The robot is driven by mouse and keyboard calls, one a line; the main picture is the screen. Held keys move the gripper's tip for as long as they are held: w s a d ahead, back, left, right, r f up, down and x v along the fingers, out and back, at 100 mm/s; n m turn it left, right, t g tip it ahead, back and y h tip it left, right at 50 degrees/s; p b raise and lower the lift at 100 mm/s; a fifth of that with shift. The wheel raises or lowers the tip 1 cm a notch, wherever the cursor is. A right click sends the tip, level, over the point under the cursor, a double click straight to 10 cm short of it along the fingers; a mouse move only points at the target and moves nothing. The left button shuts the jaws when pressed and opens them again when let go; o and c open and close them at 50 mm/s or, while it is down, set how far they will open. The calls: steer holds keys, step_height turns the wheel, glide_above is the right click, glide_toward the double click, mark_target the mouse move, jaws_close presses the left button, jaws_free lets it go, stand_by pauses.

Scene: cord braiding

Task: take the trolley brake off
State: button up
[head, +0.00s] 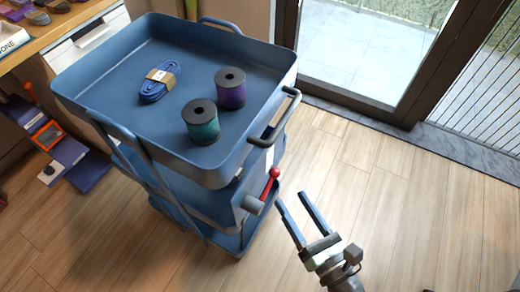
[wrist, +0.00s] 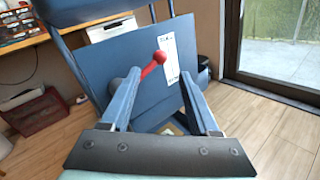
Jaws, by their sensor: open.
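The blue trolley (head: 215,205) stands on the wooden floor. Its red brake lever (head: 270,183) has a ball end and a grey hub (head: 253,205), on the trolley's right side. The lever tilts up and to the right. My gripper (head: 291,197) is open and empty, just right of the lever, apart from it. In the wrist view, the red lever (wrist: 152,66) appears between the fingertips of my gripper (wrist: 160,74), in front of the trolley's blue side panel (wrist: 110,62). The left finger covers part of the hub.
A blue cord bundle (head: 160,82), a teal spool (head: 201,122) and a purple spool (head: 230,89) sit on the trolley's top tray (head: 105,65). A grey handle (head: 275,122) juts out above the lever. Floor (head: 400,225) at the right is clear; a glass door stands behind.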

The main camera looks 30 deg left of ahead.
mark_target(274, 171)
steer(key=b+x, duration=0.3)
steer(key=x, duration=0.9)
steer(key=shift+w+r, duration=0.1)
steer(key=c, duration=1)
steer(key=shift+f, duration=0.2)
